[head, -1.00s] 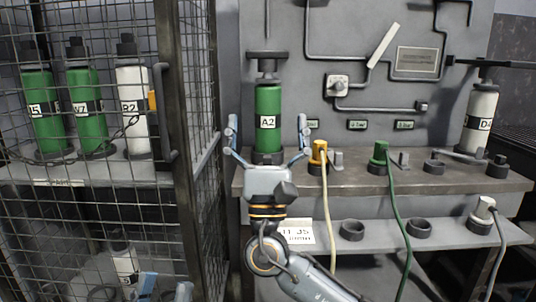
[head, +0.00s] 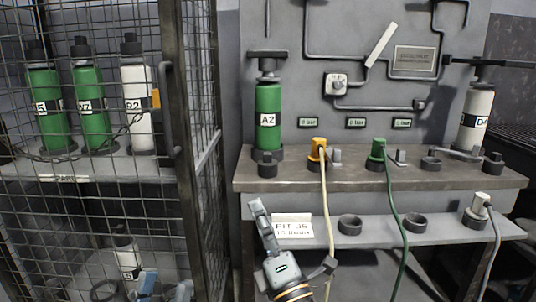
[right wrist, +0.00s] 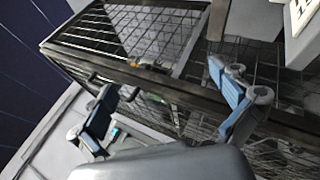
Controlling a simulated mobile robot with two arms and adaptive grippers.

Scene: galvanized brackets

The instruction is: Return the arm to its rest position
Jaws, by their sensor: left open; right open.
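The green bottle A2 (head: 268,106) stands upright at the left end of the workbench, clear of both grippers. My right gripper (head: 294,236) is low at the bottom centre of the head view, tilted, in front of the lower shelf. Its fingers are spread and empty. The right wrist view shows the same open fingers (right wrist: 176,82) with nothing between them. My left gripper (head: 167,288) shows only in part at the bottom left edge, in front of the cage, its two fingertips apart. Most of it is cut off by the frame.
The mesh cage (head: 185,200) with several bottles stands at left; its frame (right wrist: 165,88) crosses the right wrist view. The workbench (head: 340,180) carries yellow and green connectors with hanging hoses. The lower shelf (head: 385,237) holds a white sign (head: 292,222) and black rings.

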